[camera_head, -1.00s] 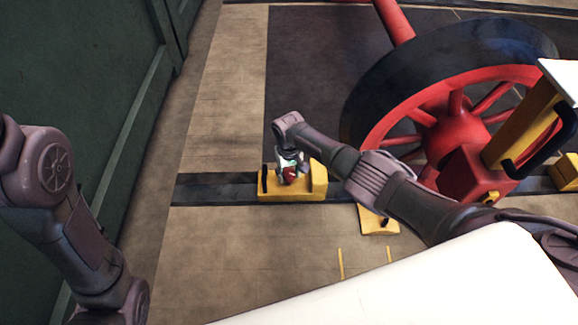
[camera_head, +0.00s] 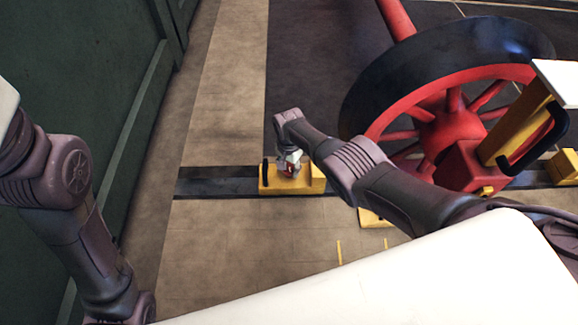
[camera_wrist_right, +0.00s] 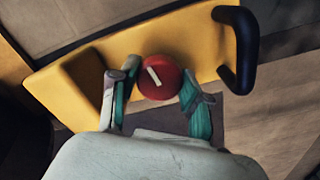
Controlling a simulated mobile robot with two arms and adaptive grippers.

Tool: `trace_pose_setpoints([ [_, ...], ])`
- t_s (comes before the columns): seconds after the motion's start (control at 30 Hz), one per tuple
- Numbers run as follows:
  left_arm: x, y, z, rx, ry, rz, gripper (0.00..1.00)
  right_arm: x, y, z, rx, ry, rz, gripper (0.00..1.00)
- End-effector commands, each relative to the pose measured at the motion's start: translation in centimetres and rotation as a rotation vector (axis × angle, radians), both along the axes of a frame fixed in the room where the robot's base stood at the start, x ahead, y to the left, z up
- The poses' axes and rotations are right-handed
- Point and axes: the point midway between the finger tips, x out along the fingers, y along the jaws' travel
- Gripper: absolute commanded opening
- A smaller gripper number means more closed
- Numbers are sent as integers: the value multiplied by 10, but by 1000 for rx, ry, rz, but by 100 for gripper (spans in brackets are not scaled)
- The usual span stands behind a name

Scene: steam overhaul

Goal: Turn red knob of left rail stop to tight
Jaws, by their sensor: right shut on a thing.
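The left rail stop (camera_head: 310,184) is a yellow block on the dark rail, with a black handle at its left end in the head view. In the right wrist view the yellow stop (camera_wrist_right: 190,40) lies slantwise. Its round red knob (camera_wrist_right: 167,86) has a white mark on top, which points diagonally there. My right gripper (camera_wrist_right: 159,80) has one green-padded finger on each side of the knob and is shut on it. In the head view the right gripper (camera_head: 289,165) points down at the stop and mostly covers the knob. My left gripper is out of view.
A large red spoked wheel (camera_head: 448,125) with a dark rim stands right of the stop. Another yellow block (camera_head: 563,168) is on the rail at far right. A green wall (camera_head: 75,75) bounds the left.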

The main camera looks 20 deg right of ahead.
Motion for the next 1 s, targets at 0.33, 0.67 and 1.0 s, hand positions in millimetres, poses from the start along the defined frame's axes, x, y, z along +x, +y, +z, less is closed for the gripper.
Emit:
trace_pose_setpoints([
  [0.33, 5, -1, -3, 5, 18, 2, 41, 1, -1, 1, -3, -2, -158, 12],
  [0.67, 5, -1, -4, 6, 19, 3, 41, 1, -2, 1, -3, -2, -194, 12],
  [1.0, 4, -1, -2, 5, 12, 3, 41, 1, -2, 1, -3, -3, -194, 58],
])
